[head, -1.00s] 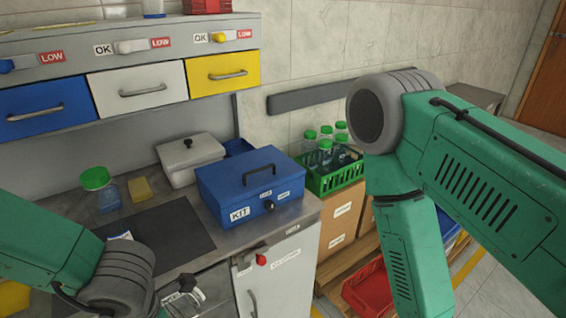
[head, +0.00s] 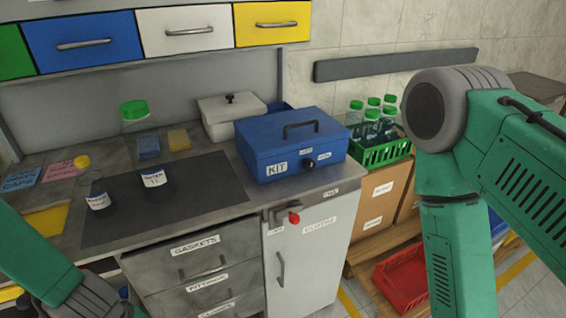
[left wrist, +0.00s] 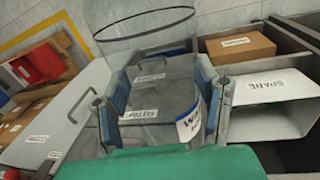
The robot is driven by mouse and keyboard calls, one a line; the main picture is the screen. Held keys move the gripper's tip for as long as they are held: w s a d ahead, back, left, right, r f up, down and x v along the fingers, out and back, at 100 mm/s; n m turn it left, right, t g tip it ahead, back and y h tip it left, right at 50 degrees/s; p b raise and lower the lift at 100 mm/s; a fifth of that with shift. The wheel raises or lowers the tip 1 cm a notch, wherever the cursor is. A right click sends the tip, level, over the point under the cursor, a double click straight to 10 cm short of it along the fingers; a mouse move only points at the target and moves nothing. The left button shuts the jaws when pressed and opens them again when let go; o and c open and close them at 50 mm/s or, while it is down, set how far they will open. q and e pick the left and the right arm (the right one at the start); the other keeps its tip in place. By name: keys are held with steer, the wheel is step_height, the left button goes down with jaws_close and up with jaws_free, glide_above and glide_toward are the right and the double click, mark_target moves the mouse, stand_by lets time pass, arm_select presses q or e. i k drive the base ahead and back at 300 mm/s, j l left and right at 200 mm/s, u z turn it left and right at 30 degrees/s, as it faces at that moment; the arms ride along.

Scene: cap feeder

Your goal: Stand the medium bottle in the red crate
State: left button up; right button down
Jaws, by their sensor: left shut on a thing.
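My left gripper (left wrist: 165,108) is shut on a clear bottle (left wrist: 155,75) with a white label, gripped between its two blue-grey pads. The bottle's round rim edge stands out beyond the pads in the left wrist view. In the head view my left arm enters at the lower left, and the held bottle cannot be made out there. The red crate (head: 388,292) sits low at the right, below the counter, beside the white cabinet; it looks empty in the part I see. A red thing also shows in the left wrist view (left wrist: 40,64). My right gripper is out of view.
A green-capped bottle (head: 136,125) and a small yellow-capped flask (head: 96,192) stand on the counter at the dark mat (head: 210,190). A blue KIT box (head: 255,140) sits at the counter's right. A green crate (head: 385,153) holds several green-capped bottles. My right arm blocks the right side.

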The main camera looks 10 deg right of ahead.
mark_target(414, 295)
steer(key=i+l, duration=0.1)
steer(key=l, duration=1.2)
steer(key=i+l, duration=0.15)
steer(key=l, duration=0.45)
steer(key=i+l, duration=0.1)
steer(key=l, duration=0.55)
steer(key=i+l, duration=0.1)
steer(key=l, duration=1.2)
steer(key=i+l, duration=0.15)
steer(key=l, duration=0.5)
